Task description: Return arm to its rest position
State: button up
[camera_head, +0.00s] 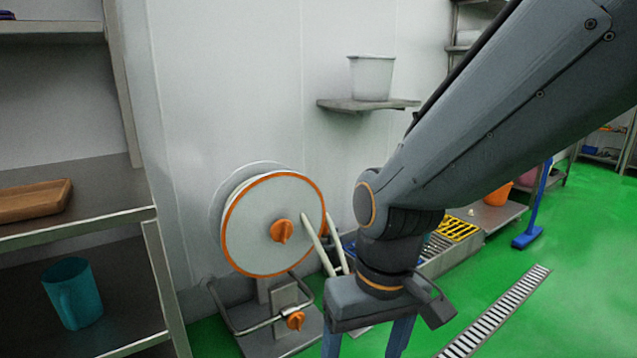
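My arm comes in from the upper right of the head view and bends down at its wrist. My gripper (368,343) points downward at the bottom centre. Its two blue-grey fingers are apart with a gap between them, and I see nothing held in the visible part. The fingertips are cut off by the lower edge of the picture. The gripper is to the right of a round hose reel (258,225) with an orange rim and does not appear to touch it.
A metal shelf rack (75,233) on the left holds a brown tray (35,198) and a teal jug (73,292). A white bucket (371,77) stands on a wall shelf (340,104). A blue squeegee (530,233) and a drain grate (497,315) are right. Green floor there is mostly clear.

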jog(key=s+d+r+m+p, duration=0.1)
jog(key=d+r+p, duration=0.5)
jog(key=r+p, duration=0.2)
jog(key=s+d+r+m+h+p, duration=0.1)
jog(key=d+r+m+p, duration=0.1)
jog(key=d+r+p, duration=0.5)
jog(key=shift+s+r+m+p, duration=0.25)
jog(key=shift+r+p, duration=0.35)
jog(key=shift+p, duration=1.95)
jog(key=shift+w, duration=0.15)
